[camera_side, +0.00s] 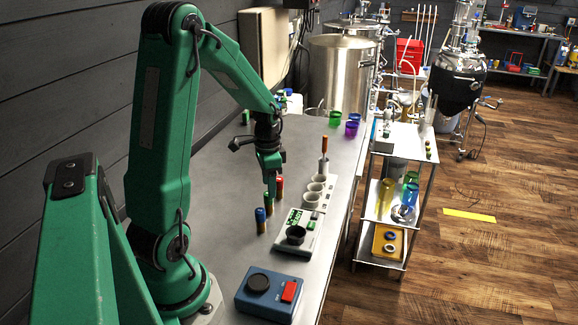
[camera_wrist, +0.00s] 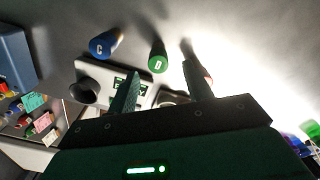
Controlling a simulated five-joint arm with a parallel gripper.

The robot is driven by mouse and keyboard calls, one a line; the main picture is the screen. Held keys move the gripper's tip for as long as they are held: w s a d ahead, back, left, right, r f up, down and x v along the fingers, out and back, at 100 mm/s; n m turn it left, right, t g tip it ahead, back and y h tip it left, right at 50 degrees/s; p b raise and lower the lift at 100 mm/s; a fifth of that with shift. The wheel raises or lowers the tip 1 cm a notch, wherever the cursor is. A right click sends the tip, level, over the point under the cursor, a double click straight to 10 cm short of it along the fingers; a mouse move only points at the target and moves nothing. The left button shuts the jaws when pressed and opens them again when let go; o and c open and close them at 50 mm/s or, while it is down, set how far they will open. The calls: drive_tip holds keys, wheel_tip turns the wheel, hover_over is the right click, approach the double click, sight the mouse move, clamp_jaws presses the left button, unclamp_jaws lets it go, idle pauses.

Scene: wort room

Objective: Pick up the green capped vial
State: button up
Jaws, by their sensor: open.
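The green capped vial (camera_wrist: 158,58), with a letter D on its cap, shows in the wrist view between and just beyond the fingertips. In the side view it is mostly hidden by the fingers. The blue capped vial (camera_side: 261,216) stands on its near side; its cap, marked C, shows in the wrist view (camera_wrist: 103,46). The red capped vial (camera_side: 279,187) stands on the far side; in the wrist view it is partly hidden by the right finger. My gripper (camera_wrist: 160,72) is open and empty. In the side view my gripper (camera_side: 270,188) points down at the vial row.
A white device (camera_side: 297,240) with a green display and dark round top stands right of the vials. A white rack of cups (camera_side: 314,192) stands behind it. A blue box (camera_side: 270,293) with a red switch is nearer. Bare grey bench (camera_side: 222,215) lies left of the vials.

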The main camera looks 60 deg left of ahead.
sight(269, 203)
drive_tip(key=shift+f, duration=1.15)
drive_tip(key=shift+s+f, duration=0.15)
drive_tip(key=shift+f, duration=2.45)
drive_tip(key=c, duration=1.1)
